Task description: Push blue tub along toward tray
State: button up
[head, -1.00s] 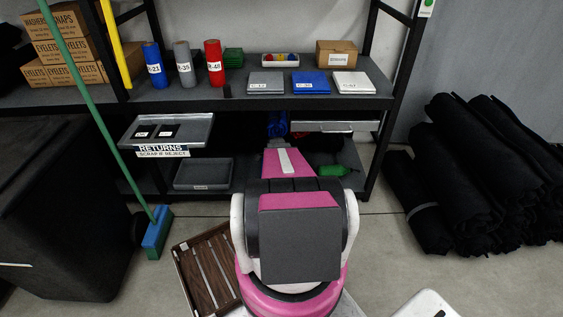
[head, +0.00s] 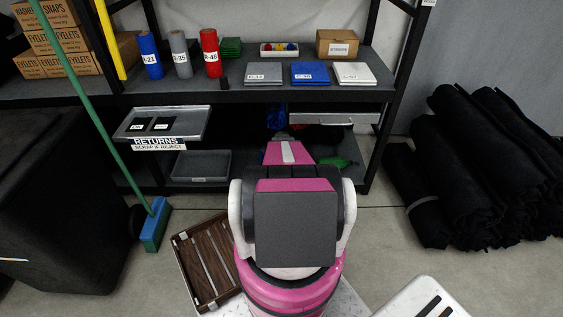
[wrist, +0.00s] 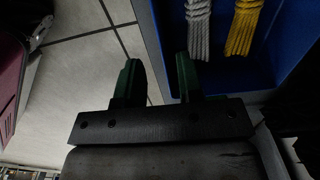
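The blue tub (wrist: 282,68) fills the upper right of the wrist view, with grey and yellow rope bundles inside. My gripper (wrist: 157,78) is open with nothing between its dark green fingers. Its right finger overlaps the tub's left edge in the picture; I cannot tell if they touch. The left finger is over pale floor tiles. In the head view my arm hides the gripper, and a bit of blue beside it may be the tub. A grey tray (head: 200,178) sits low on the shelf unit, left of my arm. Another tray (head: 192,124), above it, is labelled RETURNS.
A shelf (head: 300,93) with flat blocks and rolls runs above. A green broom (head: 155,224) leans at left beside a dark bin (head: 60,215). A slatted wooden crate (head: 208,262) is on the floor near my base. Black rolls (head: 480,160) are piled at right.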

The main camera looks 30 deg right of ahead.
notch_tip(320, 180, down, 9)
jog(key=shift+r, duration=0.1)
dwell(0.4)
grip_shut()
